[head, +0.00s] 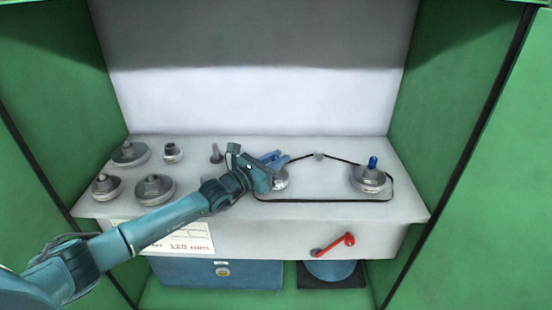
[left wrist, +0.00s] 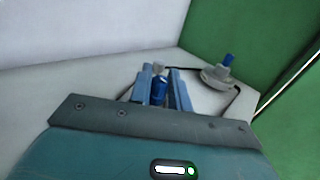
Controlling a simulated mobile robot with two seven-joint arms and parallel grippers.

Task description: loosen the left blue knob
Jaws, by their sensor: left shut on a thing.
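The left blue knob (left wrist: 159,89) stands between the two blue fingers of my left gripper (left wrist: 164,88) in the left wrist view, and the fingers are shut on it. In the head view my left gripper (head: 276,159) is over the left pulley (head: 280,182), and its fingers and body hide the knob and part of the pulley. The right blue knob (head: 373,162) stands upright on the right pulley (head: 371,180); it also shows in the left wrist view (left wrist: 228,60). A black belt (head: 325,200) runs around both pulleys. My right gripper is in neither view.
Several loose grey pulleys (head: 153,189) stand on the left of the grey shelf (head: 230,215). A small peg (head: 216,154) stands behind my arm. A red lever (head: 336,244) is on the front face, with a blue box (head: 190,273) below. Green walls (head: 445,120) close both sides.

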